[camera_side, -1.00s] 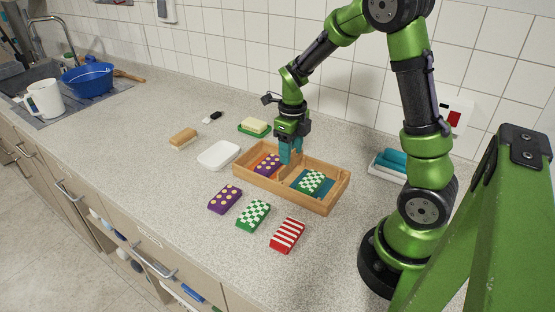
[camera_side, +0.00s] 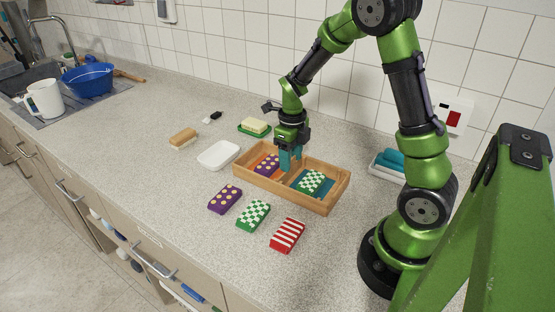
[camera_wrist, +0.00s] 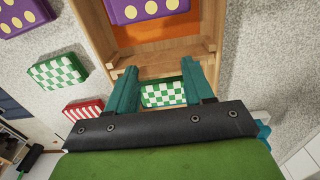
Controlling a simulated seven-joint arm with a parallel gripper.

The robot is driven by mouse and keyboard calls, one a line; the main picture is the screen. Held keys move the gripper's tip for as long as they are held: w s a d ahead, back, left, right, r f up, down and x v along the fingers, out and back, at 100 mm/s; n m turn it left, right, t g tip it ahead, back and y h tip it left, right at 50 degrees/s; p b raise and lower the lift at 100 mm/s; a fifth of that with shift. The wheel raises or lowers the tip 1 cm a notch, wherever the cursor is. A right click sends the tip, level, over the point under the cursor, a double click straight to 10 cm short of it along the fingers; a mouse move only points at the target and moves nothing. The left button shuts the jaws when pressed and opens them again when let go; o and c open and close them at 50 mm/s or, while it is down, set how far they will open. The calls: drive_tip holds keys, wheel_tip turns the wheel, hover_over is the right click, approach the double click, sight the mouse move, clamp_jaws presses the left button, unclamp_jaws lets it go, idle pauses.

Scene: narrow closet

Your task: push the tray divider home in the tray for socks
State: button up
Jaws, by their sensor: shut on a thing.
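The wooden sock tray (camera_side: 329,206) lies on the counter. Its left compartment holds a purple dotted sock bundle (camera_side: 266,164) and its right one a green checkered bundle (camera_side: 312,181). The wooden tray divider (camera_side: 289,179) stands crosswise between them, and in the wrist view it shows as a pale strip (camera_wrist: 158,70) across the tray. My gripper (camera_side: 290,168), with teal fingers, is over the tray's middle and shut on the divider. Its fingertips are down inside the tray. The fingers hide part of the divider, and I cannot tell whether its lower edge touches the floor.
A purple dotted bundle (camera_side: 225,199), a green checkered one (camera_side: 253,215) and a red striped one (camera_side: 288,235) lie in front of the tray. A white tray with teal rolls (camera_side: 390,162) is behind right.

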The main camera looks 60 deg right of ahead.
drive_tip(key=o, duration=1)
wheel_tip(320, 180, up, 17)
drive_tip(key=shift+f, duration=0.1)
